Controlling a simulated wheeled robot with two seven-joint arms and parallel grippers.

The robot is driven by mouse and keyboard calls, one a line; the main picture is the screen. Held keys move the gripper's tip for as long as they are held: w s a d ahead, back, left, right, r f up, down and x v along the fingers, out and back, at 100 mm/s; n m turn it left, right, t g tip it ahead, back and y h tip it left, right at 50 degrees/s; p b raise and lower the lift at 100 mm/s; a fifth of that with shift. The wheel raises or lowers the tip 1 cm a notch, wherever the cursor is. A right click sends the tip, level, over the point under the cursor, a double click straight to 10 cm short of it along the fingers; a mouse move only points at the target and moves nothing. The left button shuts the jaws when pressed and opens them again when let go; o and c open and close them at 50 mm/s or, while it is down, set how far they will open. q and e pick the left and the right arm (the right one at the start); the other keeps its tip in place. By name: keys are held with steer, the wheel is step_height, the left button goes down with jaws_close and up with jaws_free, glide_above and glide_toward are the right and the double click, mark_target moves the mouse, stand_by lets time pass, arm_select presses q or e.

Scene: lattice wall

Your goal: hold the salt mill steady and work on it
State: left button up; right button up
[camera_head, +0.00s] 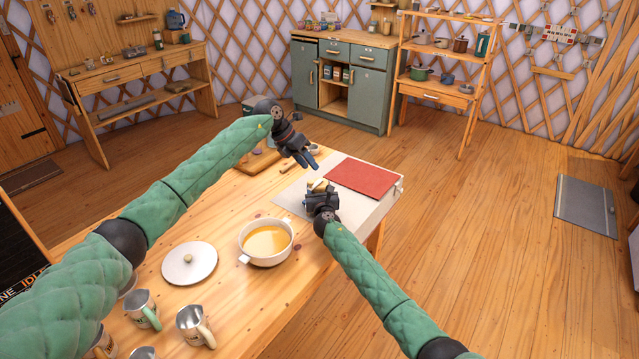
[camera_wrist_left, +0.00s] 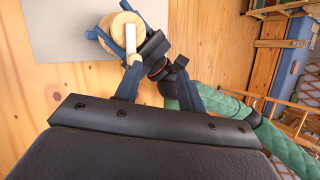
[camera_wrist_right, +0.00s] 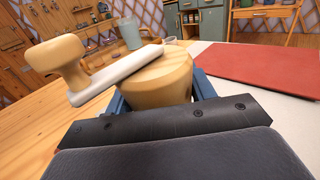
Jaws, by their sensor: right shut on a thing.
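The salt mill (camera_wrist_right: 160,82) is a pale wooden cylinder with a white crank arm (camera_wrist_right: 115,75) and a wooden knob (camera_wrist_right: 58,58) on top. It is upright on the pale grey mat in the head view (camera_head: 318,185). My right gripper (camera_head: 322,203) is shut around the mill's body from the near side. My left gripper (camera_head: 308,158) is open and empty, above and beyond the mill. In the left wrist view, the mill (camera_wrist_left: 118,40) and its crank are ahead of the left fingers, apart from them. The mill's lower body is hidden by the right gripper.
A red cloth or book (camera_head: 361,179) lies on the mat's right. A pot of orange soup (camera_head: 266,241), a lid (camera_head: 190,263) and several metal mugs (camera_head: 194,322) stand nearer on the table. A wooden board (camera_head: 252,160) lies behind my left arm.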

mark_target(316, 182)
arm_select(q)
steer(key=d+f+n+h, duration=0.1)
steer(key=f+n+h, duration=0.2)
steer(key=n, duration=0.6)
steer(key=w+f+n+t+h, duration=0.1)
steer(key=f+n+h, duration=0.2)
steer(key=n, duration=0.7)
steer(key=d+f+n+t+h, duration=0.1)
steer(key=f+n+h, duration=0.2)
steer(key=n, duration=0.6)
steer(key=shift+w+d+h, duration=0.35)
steer(key=shift+w+h, duration=0.05)
steer(key=shift+h, duration=0.7)
steer(key=c, duration=0.6)
